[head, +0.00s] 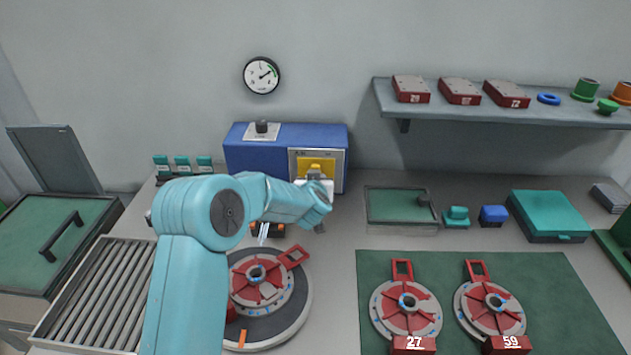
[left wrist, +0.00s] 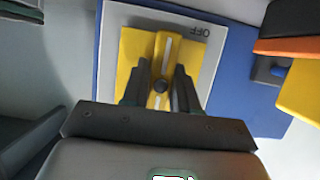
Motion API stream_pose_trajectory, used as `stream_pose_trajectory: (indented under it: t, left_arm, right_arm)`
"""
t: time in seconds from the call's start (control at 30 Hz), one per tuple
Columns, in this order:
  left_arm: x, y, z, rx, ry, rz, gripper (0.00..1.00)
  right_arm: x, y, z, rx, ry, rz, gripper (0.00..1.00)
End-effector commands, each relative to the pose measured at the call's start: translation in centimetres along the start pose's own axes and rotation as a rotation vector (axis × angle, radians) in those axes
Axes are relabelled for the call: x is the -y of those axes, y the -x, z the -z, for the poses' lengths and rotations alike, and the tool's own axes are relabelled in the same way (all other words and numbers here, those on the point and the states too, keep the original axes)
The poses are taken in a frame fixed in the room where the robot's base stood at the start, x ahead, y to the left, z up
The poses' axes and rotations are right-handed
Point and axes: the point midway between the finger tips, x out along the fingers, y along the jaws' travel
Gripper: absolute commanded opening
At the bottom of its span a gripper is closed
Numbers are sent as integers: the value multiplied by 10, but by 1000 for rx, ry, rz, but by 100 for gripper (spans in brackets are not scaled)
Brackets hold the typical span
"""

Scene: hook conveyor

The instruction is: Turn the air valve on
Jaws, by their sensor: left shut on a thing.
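The air valve is yellow, with a handle (left wrist: 164,56) carrying a white stripe on a yellow square plate (left wrist: 194,58). An upside-down OFF label (left wrist: 194,31) shows beside its top end. In the head view the yellow valve (head: 315,166) is on the front panel of a blue box (head: 250,160). My left gripper (left wrist: 160,82) is shut on the handle, one dark finger on each side. In the head view the left gripper (head: 316,177) reaches the panel, and partly covers the valve. My right gripper is not in view.
A round gauge (head: 262,75) hangs on the wall above the box. A black knob (head: 262,126) sits on the box top. A turntable (head: 300,310) with a red and grey disc stands below my left arm. A roller conveyor (head: 95,295) is at left, a green mat (head: 560,290) at right.

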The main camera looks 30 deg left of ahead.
Motion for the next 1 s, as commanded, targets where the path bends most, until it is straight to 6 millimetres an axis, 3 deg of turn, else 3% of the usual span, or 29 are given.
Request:
stream_pose_trajectory:
  t: [0.07,0.1,0.17,0.43,0.57,0.67,1.0]
  left_arm:
    - [0,0,-2,4,3,0,0]
    - [0,0,-2,4,3,0,35]
    - [0,0,-2,4,3,0,49]
    - [0,0,0,1,1,0,49]
    - [0,10,0,1,1,-1,49]
    - [-1,29,0,0,0,-2,49]
    - [-1,119,0,0,1,-3,49]
  right_arm:
    - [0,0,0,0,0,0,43]
    - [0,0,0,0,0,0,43]
    - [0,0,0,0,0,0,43]
    - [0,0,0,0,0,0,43]
    - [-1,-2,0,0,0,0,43]
    - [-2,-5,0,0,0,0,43]
    - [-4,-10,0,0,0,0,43]
